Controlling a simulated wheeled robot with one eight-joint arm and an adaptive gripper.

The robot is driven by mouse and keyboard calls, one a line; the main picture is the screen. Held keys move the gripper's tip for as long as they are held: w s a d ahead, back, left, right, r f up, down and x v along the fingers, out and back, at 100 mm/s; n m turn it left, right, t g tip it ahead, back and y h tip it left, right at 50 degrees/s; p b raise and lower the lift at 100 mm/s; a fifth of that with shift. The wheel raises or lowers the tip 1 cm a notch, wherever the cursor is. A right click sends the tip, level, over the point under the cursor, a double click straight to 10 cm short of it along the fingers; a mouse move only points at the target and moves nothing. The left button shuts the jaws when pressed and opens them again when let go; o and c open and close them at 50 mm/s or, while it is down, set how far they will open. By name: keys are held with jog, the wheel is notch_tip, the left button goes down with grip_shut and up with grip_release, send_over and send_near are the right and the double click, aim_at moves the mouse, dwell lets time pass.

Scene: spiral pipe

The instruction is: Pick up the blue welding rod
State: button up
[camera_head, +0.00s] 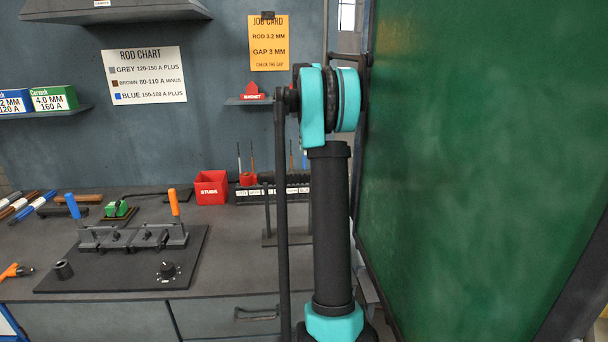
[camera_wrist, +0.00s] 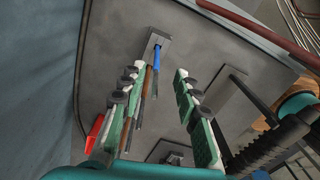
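In the wrist view, my gripper (camera_wrist: 158,72) is open, with green-padded fingers on both sides of a few thin upright rods. A blue rod (camera_wrist: 157,58) shows between the fingertips, closer to the left finger, with a brown rod (camera_wrist: 148,82) beside it. I see a gap on the right side, and no finger pair closed on the rod. The rods run into a small grey holder (camera_wrist: 164,38) at the top. In the head view, a blue rod (camera_head: 305,159) stands at the back of the bench beside my arm, which hides my gripper.
The labelled rack (camera_head: 250,196) and red stubs box (camera_head: 211,188) stand at the back. A black fixture plate (camera_head: 120,272) with levers lies at left, and several rods lie behind it. A green curtain (camera_head: 470,150) closes off the right. My arm blocks part of the bench.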

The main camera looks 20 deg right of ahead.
jog(key=f, duration=0.4)
jog(key=shift+w+a, duration=0.1)
jog(key=shift+w, duration=0.15)
jog(key=shift+c, duration=0.2)
grip_shut()
